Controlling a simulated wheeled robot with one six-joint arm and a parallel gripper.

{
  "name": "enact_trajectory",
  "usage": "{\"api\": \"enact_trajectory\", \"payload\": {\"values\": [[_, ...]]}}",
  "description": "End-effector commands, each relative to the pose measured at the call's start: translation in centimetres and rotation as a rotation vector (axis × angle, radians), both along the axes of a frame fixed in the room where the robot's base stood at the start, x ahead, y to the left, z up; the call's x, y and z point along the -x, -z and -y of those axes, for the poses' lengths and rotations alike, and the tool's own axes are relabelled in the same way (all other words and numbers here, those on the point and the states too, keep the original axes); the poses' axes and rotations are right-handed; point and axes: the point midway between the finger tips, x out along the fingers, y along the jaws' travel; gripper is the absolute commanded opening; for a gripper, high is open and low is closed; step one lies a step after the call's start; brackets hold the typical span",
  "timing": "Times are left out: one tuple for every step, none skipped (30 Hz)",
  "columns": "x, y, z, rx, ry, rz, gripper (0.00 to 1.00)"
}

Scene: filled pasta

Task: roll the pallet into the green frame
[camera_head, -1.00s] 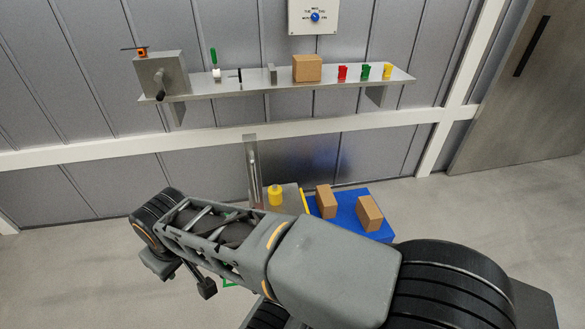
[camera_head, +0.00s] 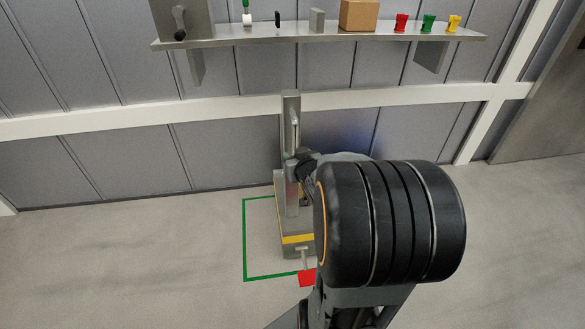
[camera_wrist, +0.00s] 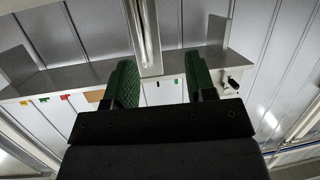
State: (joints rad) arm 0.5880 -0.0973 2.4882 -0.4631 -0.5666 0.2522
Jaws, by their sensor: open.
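A green frame (camera_head: 244,240) is outlined on the floor in the head view; its right part is hidden behind my arm. A grey metal stand with a yellow stripe (camera_head: 297,239) and a tall upright post (camera_head: 290,120) stands within the visible part of the outline. The blue pallet with brown boxes, seen earlier, is now hidden, and my arm covers the area to the stand's right. My gripper (camera_wrist: 160,85) is open, its green-padded fingers apart. In the wrist view a metal upright (camera_wrist: 148,35) shows between them; I cannot tell whether they touch it.
A red piece (camera_head: 307,278) sticks out low at the stand's front. A wall shelf (camera_head: 330,38) above holds a brown box (camera_head: 359,15) and red, green and yellow cups (camera_head: 428,22). Bare floor (camera_head: 120,260) lies open to the left. A door is at the right edge.

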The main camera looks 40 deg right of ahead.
Motion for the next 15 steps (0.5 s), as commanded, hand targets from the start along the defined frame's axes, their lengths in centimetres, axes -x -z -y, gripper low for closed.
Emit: {"api": "enact_trajectory", "payload": {"values": [[0.1,3.0,1.2,0.004,0.000,0.049,0.51],[0.2,3.6,1.6,0.008,-0.006,0.081,0.51],[0.3,4.2,2.1,0.011,-0.015,0.122,0.51],[0.3,4.6,2.4,0.013,-0.022,0.150,0.51],[0.4,4.9,2.7,0.014,-0.028,0.175,0.51],[0.5,5.3,2.9,0.015,-0.037,0.205,0.51],[0.6,5.5,3.1,0.017,-0.043,0.224,0.51],[0.7,5.7,3.2,0.017,-0.048,0.241,0.51],[0.8,5.9,3.4,0.016,-0.054,0.260,0.51],[0.8,6.0,3.5,0.016,-0.058,0.271,0.51],[0.8,6.1,3.5,0.016,-0.061,0.281,0.51],[0.6,6.2,3.6,0.016,-0.066,0.290,0.51],[0.4,6.2,3.7,0.017,-0.068,0.295,0.51],[0.2,6.2,3.8,0.017,-0.070,0.299,0.51],[-0.3,6.1,3.9,0.017,-0.071,0.303,0.51]]}}
